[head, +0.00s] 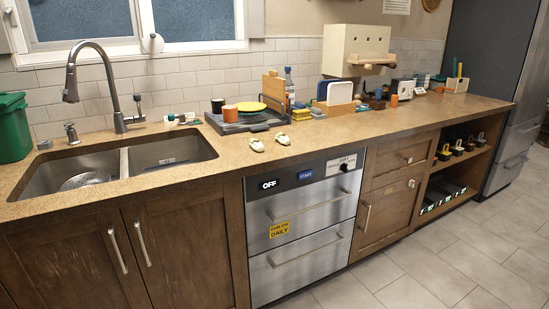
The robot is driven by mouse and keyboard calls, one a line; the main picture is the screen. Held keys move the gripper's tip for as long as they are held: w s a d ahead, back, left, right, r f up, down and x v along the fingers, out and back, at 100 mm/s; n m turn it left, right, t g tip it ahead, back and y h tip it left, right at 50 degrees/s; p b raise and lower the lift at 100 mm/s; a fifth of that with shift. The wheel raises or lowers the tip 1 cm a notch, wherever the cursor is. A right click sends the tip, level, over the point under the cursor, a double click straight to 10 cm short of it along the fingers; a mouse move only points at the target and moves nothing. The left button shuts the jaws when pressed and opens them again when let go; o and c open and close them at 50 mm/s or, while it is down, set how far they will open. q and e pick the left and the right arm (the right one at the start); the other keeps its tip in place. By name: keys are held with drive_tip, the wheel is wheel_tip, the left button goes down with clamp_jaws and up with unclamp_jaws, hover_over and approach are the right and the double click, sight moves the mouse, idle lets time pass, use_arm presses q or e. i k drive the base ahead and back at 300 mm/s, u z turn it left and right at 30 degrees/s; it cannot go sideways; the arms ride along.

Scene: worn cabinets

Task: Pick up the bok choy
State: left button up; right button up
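Two small pale green-and-white items lie on the counter above the dishwasher-like appliance. The left one (257,145) and the right one (283,138) look like bok choy, but they are too small to be certain. They lie apart, close to the counter's front edge, with nothing on top of them. Neither of my grippers shows in the head view.
A dark tray (243,121) with cups and plates sits just behind the pale items. A double sink (120,163) with a tall faucet (72,88) is at left. Bare counter (345,130) lies to their right. Tiled floor (440,262) is clear at lower right.

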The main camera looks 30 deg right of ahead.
sight(256, 144)
drive_tip(key=z, duration=0.65)
drive_tip(key=i, duration=0.45)
drive_tip(key=z, duration=0.55)
drive_tip(key=i, duration=0.85)
drive_tip(key=u, duration=0.35)
